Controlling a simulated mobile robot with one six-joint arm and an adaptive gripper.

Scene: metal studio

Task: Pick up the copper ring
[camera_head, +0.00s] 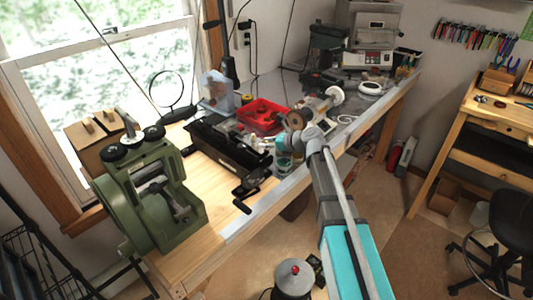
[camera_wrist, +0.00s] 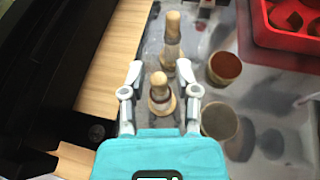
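My gripper (camera_wrist: 159,80) is open in the wrist view, with one pale finger on each side of a small upright piece with a rounded wooden top (camera_wrist: 158,84). A dark brownish band (camera_wrist: 160,97) circles this piece just below its top. It may be the copper ring, but it is too small to be sure. The fingers appear apart from the piece. A second wooden-topped piece (camera_wrist: 173,24) stands just beyond. In the head view my arm reaches over the bench, and its links hide much of the spot at the gripper.
A cup with reddish-brown contents (camera_wrist: 225,67) and another round cup (camera_wrist: 219,120) stand close right of the gripper. A red bin (camera_head: 262,115) lies behind. A black machine (camera_head: 228,145) is at left, with a green rolling mill (camera_head: 150,195) farther left.

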